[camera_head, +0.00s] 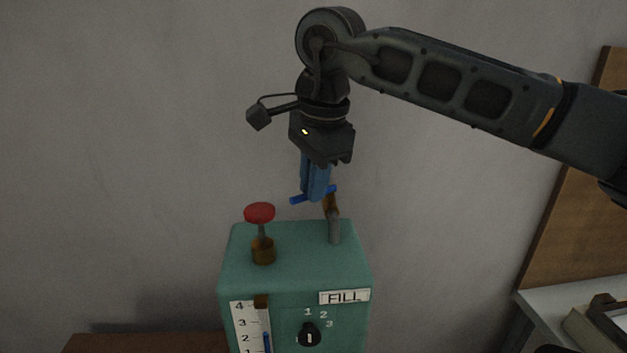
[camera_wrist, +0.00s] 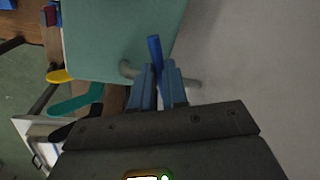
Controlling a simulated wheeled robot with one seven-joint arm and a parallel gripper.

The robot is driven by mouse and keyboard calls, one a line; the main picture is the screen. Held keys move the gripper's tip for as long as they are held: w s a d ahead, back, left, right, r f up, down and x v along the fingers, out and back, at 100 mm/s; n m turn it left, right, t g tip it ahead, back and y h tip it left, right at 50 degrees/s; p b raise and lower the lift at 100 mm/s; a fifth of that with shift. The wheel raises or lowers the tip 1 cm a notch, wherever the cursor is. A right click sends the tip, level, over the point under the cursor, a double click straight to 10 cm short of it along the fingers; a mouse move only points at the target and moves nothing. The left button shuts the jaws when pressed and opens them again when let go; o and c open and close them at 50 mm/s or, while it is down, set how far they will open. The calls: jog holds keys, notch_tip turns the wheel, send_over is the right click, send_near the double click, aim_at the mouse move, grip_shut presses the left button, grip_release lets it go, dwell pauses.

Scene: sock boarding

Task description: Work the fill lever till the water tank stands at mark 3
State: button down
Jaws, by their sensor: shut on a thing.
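The teal water tank box (camera_head: 285,268) stands below my gripper, with a FILL label (camera_head: 344,297) on its front. The blue lever bar (camera_head: 298,199) sits above a grey pipe (camera_head: 335,232) on the box's top right. My gripper (camera_head: 315,193) points down with its blue fingers shut on the bar. The wrist view shows the bar's end (camera_wrist: 154,48) sticking out past the fingers (camera_wrist: 159,85). The gauge strip (camera_head: 243,327) has marks 1 to 4. Its blue column (camera_head: 267,343) ends between marks 2 and 3; its bottom is out of frame.
A red-topped knob (camera_head: 260,213) on a brown base stands at the top left of the box. A black dial (camera_head: 308,335) marked 1, 2, 3 is on its front. A light table (camera_head: 570,290) lies at right. Teal and yellow items (camera_wrist: 76,101) show below left in the wrist view.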

jog(key=m+b, duration=0.2)
jog(key=b, duration=0.1)
jog(key=shift+w+a+f+m+h, duration=0.2)
jog(key=shift+w+m+h, duration=0.1)
jog(key=shift+w, duration=0.1)
jog(key=shift+w+a+r+m+b, duration=0.15)
jog(key=shift+w+m+b, duration=0.15)
jog(key=shift+m, duration=0.45)
jog(key=shift+w+d+r+m+b, duration=0.15)
jog(key=shift+m+b, duration=0.15)
jog(key=shift+m, duration=0.45)
jog(key=shift+a, duration=0.1)
jog(key=c, duration=1.1)
grip_release()
jog(key=shift+f, duration=0.1)
jog(key=shift+c, duration=0.2)
jog(key=shift+s+r+b, duration=0.25)
jog(key=shift+r, duration=1.05)
jog(key=shift+s+r+b, duration=0.2)
jog(key=shift+s+r, duration=0.05)
jog(key=shift+r, duration=1)
jog(key=shift+s+r+b, duration=0.25)
jog(key=shift+r, duration=1.05)
jog(key=shift+s, duration=0.1)
